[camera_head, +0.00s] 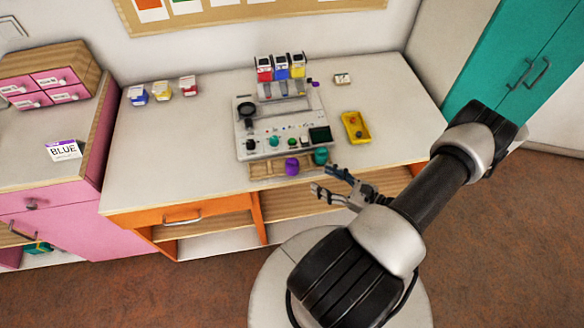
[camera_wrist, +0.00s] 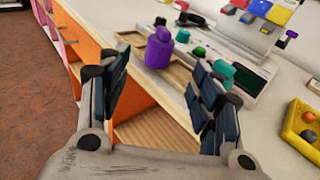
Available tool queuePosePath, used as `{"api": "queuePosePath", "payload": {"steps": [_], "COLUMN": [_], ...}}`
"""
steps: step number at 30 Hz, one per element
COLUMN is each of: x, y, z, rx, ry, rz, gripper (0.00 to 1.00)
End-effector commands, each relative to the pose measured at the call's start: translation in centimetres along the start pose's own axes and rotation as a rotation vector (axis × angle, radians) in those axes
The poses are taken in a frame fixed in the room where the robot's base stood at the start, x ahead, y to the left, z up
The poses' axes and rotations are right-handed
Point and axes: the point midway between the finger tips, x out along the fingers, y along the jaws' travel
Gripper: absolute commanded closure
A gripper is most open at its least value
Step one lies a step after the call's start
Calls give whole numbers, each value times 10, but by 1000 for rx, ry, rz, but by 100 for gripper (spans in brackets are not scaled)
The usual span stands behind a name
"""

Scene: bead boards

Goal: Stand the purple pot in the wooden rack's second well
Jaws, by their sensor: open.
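The purple pot (camera_head: 292,165) stands upright at the wooden rack (camera_head: 262,172) along the table's front edge. In the wrist view the purple pot (camera_wrist: 159,48) is between and beyond my fingertips, with bare wood of the rack (camera_wrist: 132,38) to its left and more to its right. It appears to stand in or on the rack; I cannot tell which well. A teal pot (camera_head: 320,156) is at the rack's right end, partly hidden by a finger in the wrist view (camera_wrist: 222,72). My gripper (camera_head: 325,181) is open, empty and apart from the pot, in front of the rack.
A grey-white device (camera_head: 247,148) with knobs stands behind the rack. A yellow tray (camera_head: 355,127) with small balls is to the right. Small boxes (camera_head: 162,89) stand at the back left. The table's left half (camera_head: 180,145) is clear. An orange drawer (camera_head: 183,216) is below.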

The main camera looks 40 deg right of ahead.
Motion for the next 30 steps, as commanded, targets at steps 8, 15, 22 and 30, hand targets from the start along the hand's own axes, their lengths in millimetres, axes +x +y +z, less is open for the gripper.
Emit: {"api": "queuePosePath", "payload": {"steps": [8, 15, 22, 30], "x": [58, 77, 109, 128], "y": [2, 1, 1, 0], "z": [-1, 0, -5, -2], "rx": [0, -1, -3, -2], "ry": [0, -1, 0, 0], "rz": [6, 3, 6, 2], "gripper": [41, 41, 41, 41]}}
